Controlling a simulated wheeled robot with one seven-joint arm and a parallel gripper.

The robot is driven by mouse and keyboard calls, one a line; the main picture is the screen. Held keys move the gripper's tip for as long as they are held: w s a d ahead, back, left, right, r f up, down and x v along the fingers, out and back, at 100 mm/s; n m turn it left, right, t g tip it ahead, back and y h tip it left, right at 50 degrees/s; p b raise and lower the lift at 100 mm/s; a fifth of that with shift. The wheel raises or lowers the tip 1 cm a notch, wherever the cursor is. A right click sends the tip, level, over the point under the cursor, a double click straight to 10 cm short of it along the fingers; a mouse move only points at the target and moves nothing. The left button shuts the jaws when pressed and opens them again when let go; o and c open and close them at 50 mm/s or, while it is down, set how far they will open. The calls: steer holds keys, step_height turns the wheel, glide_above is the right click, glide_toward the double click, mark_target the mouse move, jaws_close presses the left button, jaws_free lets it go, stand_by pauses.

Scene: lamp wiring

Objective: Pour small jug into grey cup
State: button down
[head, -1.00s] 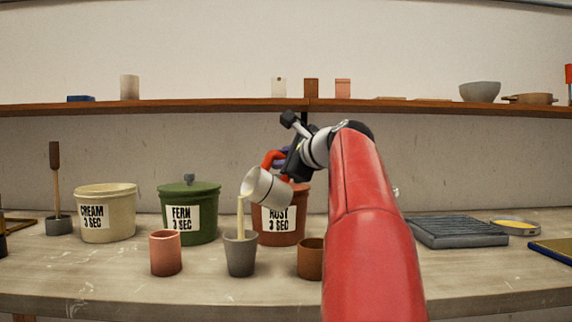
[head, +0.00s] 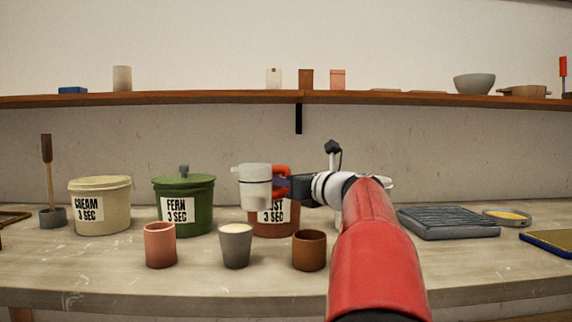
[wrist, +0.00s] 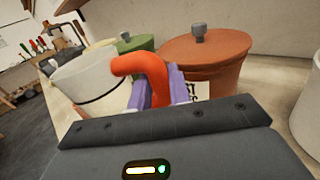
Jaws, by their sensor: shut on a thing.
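The small jug (head: 255,188) is white with a dark band and a red handle. It is upright in the air, in front of the rust bucket. My gripper (head: 285,187) is shut on its red handle, which also shows between the purple finger pads in the wrist view (wrist: 152,75). The grey cup (head: 236,246) stands upright on the bench, below and slightly left of the jug. Pale liquid shows near the cup's rim. The jug's inside cannot be seen in the head view.
A pink cup (head: 160,245) stands left of the grey cup and a brown cup (head: 309,250) right of it. Behind are the cream bucket (head: 101,205), green fern bucket (head: 184,207) and rust bucket (head: 274,222). A grey ridged tray (head: 447,223) lies at right.

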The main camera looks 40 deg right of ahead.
steer(key=shift+r+p, duration=0.8)
steer(key=shift+r, duration=0.65)
